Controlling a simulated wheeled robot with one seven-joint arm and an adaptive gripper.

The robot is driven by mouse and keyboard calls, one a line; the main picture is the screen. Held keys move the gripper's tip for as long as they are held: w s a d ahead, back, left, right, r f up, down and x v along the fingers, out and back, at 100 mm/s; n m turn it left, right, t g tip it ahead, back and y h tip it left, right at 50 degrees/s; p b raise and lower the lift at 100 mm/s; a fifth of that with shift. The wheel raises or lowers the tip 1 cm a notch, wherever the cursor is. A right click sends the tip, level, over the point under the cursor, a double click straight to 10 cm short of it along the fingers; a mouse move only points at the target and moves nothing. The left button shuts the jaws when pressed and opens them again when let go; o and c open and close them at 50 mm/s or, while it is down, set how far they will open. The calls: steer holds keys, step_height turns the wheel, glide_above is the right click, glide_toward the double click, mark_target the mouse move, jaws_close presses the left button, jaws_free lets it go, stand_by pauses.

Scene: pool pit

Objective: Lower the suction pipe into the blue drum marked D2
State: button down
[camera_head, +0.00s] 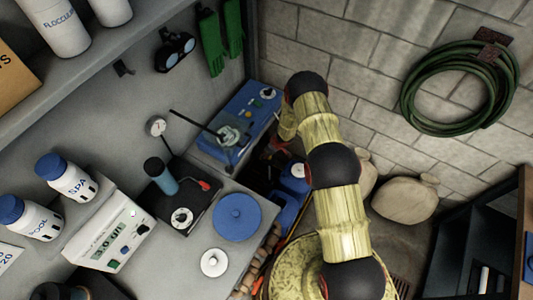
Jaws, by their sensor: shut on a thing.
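My gripper (277,149) shows only in small part, low in the dark gap past the bench edge, below the bent end of my arm. It is shut on the suction pipe, whose held part is hard to make out. A thin black rod (193,121) rises up-left over the bench; I cannot tell whether it belongs to the pipe. A blue drum (290,183) with a pale cap stands in the gap close to the gripper, partly behind my arm. More blue (286,216) shows below it. No D2 mark is readable, and the pipe's lower end is hidden.
Sacks (405,199) lie by the block wall. A green hose (460,88) hangs there. A dark shelf stands right.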

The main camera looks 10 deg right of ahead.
steer(key=shift+r+p, duration=2.1)
steer(key=shift+r, duration=0.55)
steer(key=shift+f, duration=0.1)
